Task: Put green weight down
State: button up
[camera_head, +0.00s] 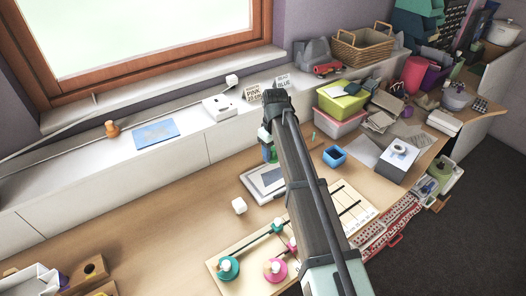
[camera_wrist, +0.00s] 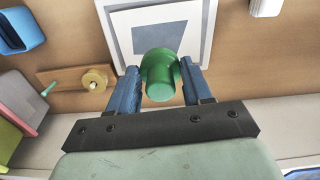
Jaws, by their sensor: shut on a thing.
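The green weight (camera_wrist: 160,72) is a round piece with a wide top and a narrower part toward the camera. My gripper (camera_wrist: 160,88) is shut on it, with a blue finger on each side. A white square plate with a grey panel (camera_head: 259,187) lies on the table under and in front of the weight. The plate also shows behind the weight in the wrist view (camera_wrist: 190,15). I cannot tell whether the weight touches it.
A white cube (camera_head: 239,205) lies left of my arm. A board with green (camera_head: 228,267) and pink (camera_head: 275,270) knobs is near the front. A blue box (camera_head: 334,156) and a pink crate (camera_head: 340,122) stand to the right.

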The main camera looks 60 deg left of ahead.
jog(key=s+a+r+n, duration=0.1)
jog(key=s+a+r, duration=0.2)
jog(key=s+a, duration=0.35)
send_near(187, 123)
jog(key=shift+a+f, duration=0.15)
jog(key=shift+f, duration=2.8)
jog(key=shift+f, duration=0.1)
jog(key=o, duration=1.2)
